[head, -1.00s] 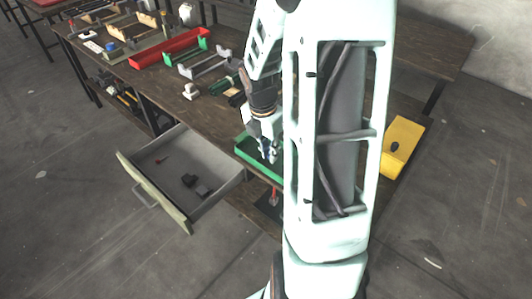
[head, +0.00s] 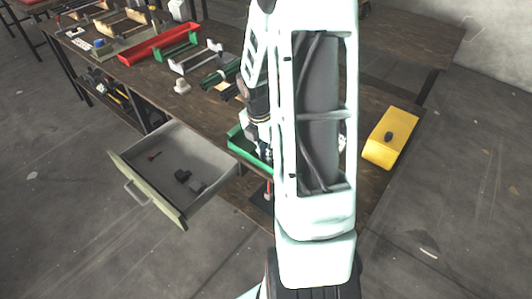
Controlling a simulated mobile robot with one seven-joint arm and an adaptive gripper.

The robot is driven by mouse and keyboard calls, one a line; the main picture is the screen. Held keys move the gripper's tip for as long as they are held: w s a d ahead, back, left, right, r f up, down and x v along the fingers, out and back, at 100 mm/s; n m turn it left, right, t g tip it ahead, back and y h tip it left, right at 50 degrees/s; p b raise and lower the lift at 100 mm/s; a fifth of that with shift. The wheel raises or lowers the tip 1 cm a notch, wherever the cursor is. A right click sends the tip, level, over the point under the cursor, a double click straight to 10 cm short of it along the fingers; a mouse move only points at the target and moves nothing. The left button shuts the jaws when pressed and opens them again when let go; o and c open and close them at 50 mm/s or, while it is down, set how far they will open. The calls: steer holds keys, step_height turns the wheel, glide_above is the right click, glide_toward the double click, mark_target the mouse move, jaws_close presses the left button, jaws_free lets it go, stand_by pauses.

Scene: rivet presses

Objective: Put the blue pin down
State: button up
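My gripper (head: 263,148) points down over the green tray (head: 237,147) near the front edge of the workbench. My own arm covers its right side and much of the tray. The fingertips are small and dark here, so I cannot tell whether they are open or shut. I cannot clearly make out the blue pin; a dark bluish patch shows at the fingertips, but I cannot tell whether it is the pin or part of the gripper.
An open drawer (head: 200,148) juts out at left with dark blocks (head: 190,182) inside. A red tray (head: 160,43) and several fixtures stand farther back. A red-handled item (head: 268,190) is below the green tray.

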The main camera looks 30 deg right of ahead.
steer(key=o, duration=0.4)
steer(key=r, duration=0.4)
steer(key=a+r+p, duration=0.1)
steer(key=r, duration=0.3)
steer(key=r+p, duration=0.1)
steer(key=r, duration=0.3)
steer(key=shift+s+a+r, duration=0.15)
steer(key=shift+s+a, duration=0.1)
steer(key=shift+a, duration=0.05)
steer(key=shift+w, duration=0.1)
